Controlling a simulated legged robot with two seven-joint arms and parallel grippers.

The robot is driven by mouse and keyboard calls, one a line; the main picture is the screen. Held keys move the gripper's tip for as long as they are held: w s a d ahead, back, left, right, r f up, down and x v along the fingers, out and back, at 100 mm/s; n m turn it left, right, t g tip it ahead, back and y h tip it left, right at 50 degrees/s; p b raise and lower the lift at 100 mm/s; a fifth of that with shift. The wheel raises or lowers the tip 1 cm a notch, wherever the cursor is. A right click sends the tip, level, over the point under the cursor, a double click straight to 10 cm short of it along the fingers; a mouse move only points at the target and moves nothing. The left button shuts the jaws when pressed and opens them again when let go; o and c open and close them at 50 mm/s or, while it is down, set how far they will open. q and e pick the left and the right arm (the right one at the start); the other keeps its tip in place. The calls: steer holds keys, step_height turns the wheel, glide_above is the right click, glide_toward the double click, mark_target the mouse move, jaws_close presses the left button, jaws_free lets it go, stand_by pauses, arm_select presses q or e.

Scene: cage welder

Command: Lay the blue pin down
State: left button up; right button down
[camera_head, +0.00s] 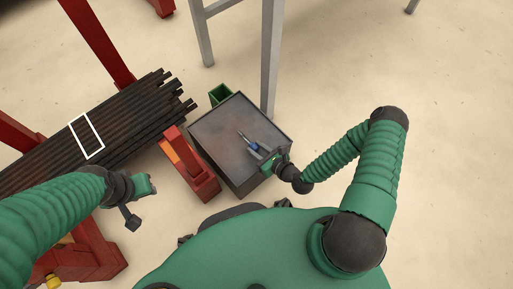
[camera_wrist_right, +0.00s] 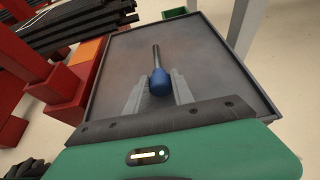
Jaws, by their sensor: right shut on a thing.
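The blue pin (camera_wrist_right: 159,84) has a blue end and a thin dark shaft that points away from me. My right gripper (camera_wrist_right: 159,90) is shut on the blue end, with one grey finger on each side. In the head view the pin (camera_head: 254,147) and my right gripper (camera_head: 257,149) are over the right part of a grey metal-topped table (camera_head: 215,127). I cannot tell whether the pin touches the tabletop. My left gripper (camera_head: 148,185) is left of the table, away from the pin. Its fingers are too small to read.
A red stand (camera_head: 203,177) with an orange face is at the table's left side. A green bin (camera_head: 220,93) is behind the table. Dark bars (camera_head: 60,150) lie in a stack at left. A grey post (camera_head: 270,60) rises behind the table. The tabletop around the pin is clear.

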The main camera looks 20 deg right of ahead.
steer(key=shift+f, duration=0.65)
steer(key=shift+f+b, duration=0.15)
steer(key=shift+b, duration=0.15)
steer(key=c, duration=1)
jaws_free()
